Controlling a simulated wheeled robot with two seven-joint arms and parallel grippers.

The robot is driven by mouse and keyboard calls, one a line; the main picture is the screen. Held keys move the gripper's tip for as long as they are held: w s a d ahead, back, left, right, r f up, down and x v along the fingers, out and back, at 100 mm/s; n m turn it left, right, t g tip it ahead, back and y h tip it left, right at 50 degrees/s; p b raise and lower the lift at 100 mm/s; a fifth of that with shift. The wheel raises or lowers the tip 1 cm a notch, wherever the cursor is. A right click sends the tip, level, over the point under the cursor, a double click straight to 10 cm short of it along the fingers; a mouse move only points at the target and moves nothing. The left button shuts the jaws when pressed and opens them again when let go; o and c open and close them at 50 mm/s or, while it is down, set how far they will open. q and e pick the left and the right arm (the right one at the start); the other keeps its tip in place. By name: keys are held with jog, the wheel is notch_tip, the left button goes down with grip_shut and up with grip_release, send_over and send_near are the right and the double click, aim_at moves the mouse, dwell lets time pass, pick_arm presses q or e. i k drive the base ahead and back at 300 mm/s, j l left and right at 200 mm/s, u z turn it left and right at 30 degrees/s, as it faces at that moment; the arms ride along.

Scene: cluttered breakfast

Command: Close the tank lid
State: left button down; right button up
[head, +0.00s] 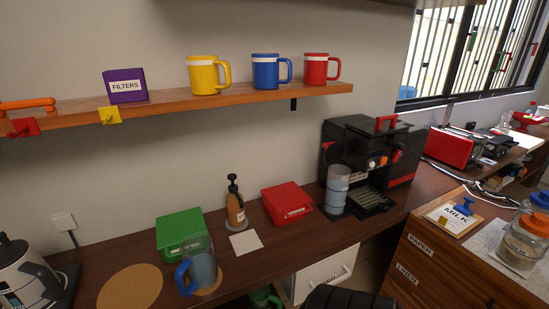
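The black coffee machine (403,165) stands on the counter right of centre in the head view. A red handle (386,122) stands up at the top of the machine, and other red parts show on its front and side. I take this handle to belong to the tank lid, but I cannot tell from here how far open the lid is. The inside of the tank is hidden. A clear grey-blue cylinder (337,190) stands at the machine's left front. Neither of my grippers shows in the head view.
A red box (287,203), a pump bottle (235,208), a green box (182,232) and a pitcher with blue handle (199,272) stand left of the machine. A shelf (170,103) with mugs hangs above. A red toaster (450,146) is at right.

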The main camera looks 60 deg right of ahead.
aim_at(335, 151)
jog(key=z, duration=2.55)
jog(key=i+l, duration=0.2)
jog(key=l, duration=0.15)
jog(key=i+l+u, duration=0.1)
jog(key=l, duration=0.2)
jog(key=i+l, duration=0.25)
jog(key=i+l+u, duration=0.15)
jog(key=l, duration=0.3)
